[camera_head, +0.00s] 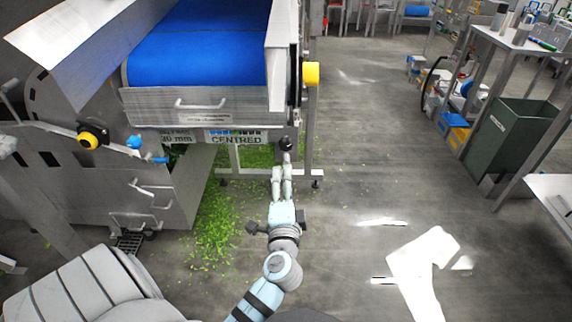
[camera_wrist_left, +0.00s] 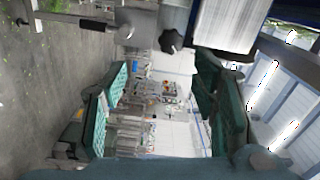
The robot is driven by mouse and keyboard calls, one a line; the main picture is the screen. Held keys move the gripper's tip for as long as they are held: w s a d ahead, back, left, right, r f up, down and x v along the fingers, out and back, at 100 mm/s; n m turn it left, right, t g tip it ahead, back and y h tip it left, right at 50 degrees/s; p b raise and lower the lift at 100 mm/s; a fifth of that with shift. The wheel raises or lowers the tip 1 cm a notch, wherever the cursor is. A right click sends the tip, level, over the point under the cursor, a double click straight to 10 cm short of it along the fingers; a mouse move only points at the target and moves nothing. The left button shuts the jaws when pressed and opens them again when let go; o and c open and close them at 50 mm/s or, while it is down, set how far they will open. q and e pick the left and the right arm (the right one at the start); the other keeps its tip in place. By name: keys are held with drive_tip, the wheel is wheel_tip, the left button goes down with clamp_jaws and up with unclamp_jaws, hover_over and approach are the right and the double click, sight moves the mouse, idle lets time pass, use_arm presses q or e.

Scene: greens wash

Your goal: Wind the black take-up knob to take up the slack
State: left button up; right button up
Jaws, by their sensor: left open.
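The black take-up knob (camera_head: 286,143) sits under the right front corner of the conveyor machine, at the end of a grey metal housing. In the left wrist view the lobed knob (camera_wrist_left: 171,40) shows at the upper middle, beyond the fingertips. My left gripper (camera_head: 283,171) is just below and in front of the knob in the head view. In the left wrist view its two green-padded fingers (camera_wrist_left: 163,62) stand wide apart with nothing between them. The knob looks clear of both fingers. A sign beside the knob reads "30 mm" and "CENTRED" (camera_head: 237,137). My right gripper is not in view.
The blue belt (camera_head: 200,45) runs above a steel front panel with a handle (camera_head: 201,104). Green leaf scraps (camera_head: 212,222) litter the floor. A green bin (camera_head: 505,135) stands far right; the central floor is open.

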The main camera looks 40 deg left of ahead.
sight(286, 146)
use_arm(q)
drive_tip(key=w+a+n, duration=0.2)
drive_tip(key=w+n, duration=0.1)
drive_tip(key=n, duration=0.3)
drive_tip(key=w+a+r+n, duration=0.1)
drive_tip(key=w+a+n, duration=0.2)
drive_tip(key=n, duration=0.3)
drive_tip(key=w+a+r+n, duration=0.1)
drive_tip(key=w+a+n, duration=0.2)
drive_tip(key=w+n, duration=0.2)
drive_tip(key=shift+a+r+n, duration=0.1)
drive_tip(key=shift+a+n, duration=0.15)
drive_tip(key=shift+n, duration=0.65)
drive_tip(key=c, duration=1.2)
